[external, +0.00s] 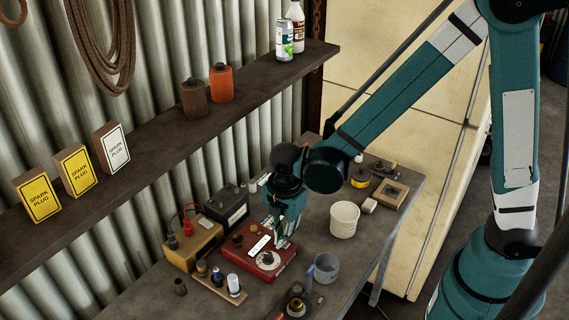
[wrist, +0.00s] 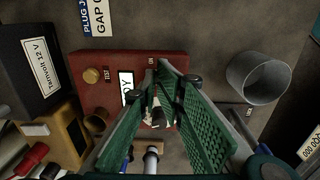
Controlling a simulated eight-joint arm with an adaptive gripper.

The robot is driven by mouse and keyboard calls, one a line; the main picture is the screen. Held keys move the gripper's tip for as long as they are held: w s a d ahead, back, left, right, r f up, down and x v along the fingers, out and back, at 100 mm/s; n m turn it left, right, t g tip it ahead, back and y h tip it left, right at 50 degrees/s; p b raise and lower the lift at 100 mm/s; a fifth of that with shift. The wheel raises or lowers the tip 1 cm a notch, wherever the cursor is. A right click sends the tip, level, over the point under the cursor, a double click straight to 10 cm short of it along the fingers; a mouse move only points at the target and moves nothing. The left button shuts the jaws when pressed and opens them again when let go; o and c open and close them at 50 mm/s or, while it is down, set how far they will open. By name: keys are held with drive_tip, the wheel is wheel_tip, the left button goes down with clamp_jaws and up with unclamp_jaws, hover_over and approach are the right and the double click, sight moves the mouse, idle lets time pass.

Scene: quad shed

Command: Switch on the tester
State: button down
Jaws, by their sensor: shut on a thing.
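The tester is a red box (external: 244,264) on the workbench, with a brass knob and a pale display on its top. It also shows in the wrist view (wrist: 97,100), with the words TEST and ON on its face. My gripper (external: 283,243) points down over the right part of the tester.
A black battery (external: 226,207) and a yellow box (external: 194,244) stand left of the tester. A grey cup (external: 326,267) and a white tub (external: 344,220) stand to its right. A rack of small parts (external: 222,286) lies in front. A shelf (external: 160,160) runs along the wall.

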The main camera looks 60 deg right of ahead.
drive_tip(key=shift+s+f, duration=0.2)
drive_tip(key=shift+s, duration=0.2)
drive_tip(key=shift+w+r+p, duration=0.2)
drive_tip(key=shift+r+p, duration=0.15)
drive_tip(key=shift+r, duration=0.15)
wheel_tip(320, 180, up, 13)
drive_tip(key=w+p, duration=0.1)
drive_tip(key=w, duration=0.1)
drive_tip(key=shift+w+p, duration=0.3)
drive_tip(key=shift+p, duration=0.05)
drive_tip(key=shift+d+r, duration=0.1)
drive_tip(key=shift+r, duration=0.05)
drive_tip(key=s+d+r+m+t+b, duration=0.2)
drive_tip(key=s+d+m+t+b, duration=0.1)
drive_tip(key=s+d+m, duration=0.6)
drive_tip(key=s+d+r+m+t+b, duration=0.2)
drive_tip(key=s+d+m+b, duration=0.3)
drive_tip(key=s+d+m, duration=0.4)
drive_tip(key=shift+s+d+r+t, duration=0.3)
drive_tip(key=shift+d+t, duration=0.2)
drive_tip(key=shift+t, duration=0.4)
idle(3.0)
